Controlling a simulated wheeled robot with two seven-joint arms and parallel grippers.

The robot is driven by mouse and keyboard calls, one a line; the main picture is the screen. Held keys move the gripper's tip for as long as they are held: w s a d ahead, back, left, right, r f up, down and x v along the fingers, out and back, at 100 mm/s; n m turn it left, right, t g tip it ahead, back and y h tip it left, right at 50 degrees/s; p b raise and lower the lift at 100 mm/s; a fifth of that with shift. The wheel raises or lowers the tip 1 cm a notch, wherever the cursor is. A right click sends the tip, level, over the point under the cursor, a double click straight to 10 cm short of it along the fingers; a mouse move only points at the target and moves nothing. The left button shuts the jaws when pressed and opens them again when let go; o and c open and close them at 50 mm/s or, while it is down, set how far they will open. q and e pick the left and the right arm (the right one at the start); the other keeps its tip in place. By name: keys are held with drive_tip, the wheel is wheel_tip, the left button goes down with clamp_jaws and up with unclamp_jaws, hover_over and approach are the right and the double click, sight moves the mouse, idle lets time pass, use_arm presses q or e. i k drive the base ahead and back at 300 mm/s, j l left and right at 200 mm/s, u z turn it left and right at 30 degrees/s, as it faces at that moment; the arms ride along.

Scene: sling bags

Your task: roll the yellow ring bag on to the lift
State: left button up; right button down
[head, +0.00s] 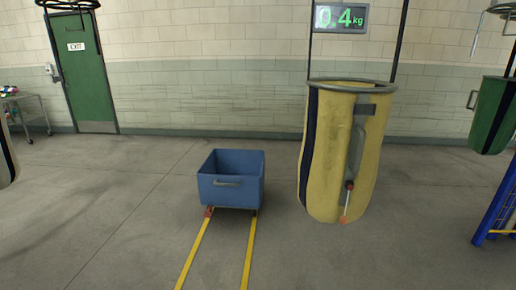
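A yellow bag (335,150) with a dark vertical stripe hangs right of centre from two dark uprights, its bottom above the floor. A grey ring (352,86) rims its open top. A grey handle (355,155) runs down its front, with a dark knob and a red-tipped rod below. A blue frame with a yellow foot (496,212) is cut off at the right edge; I cannot tell if it is the lift. Neither of my grippers shows in the head view.
A blue cart (231,181) stands at the end of two yellow floor rails (248,252). A green bag (494,115) hangs at right, a pale one (6,160) at far left. A display (341,18) reads 0.4 kg. A green door (83,80) and trolley (27,112) are behind.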

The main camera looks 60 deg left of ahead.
sight(346, 118)
drive_tip(key=u, duration=1.3)
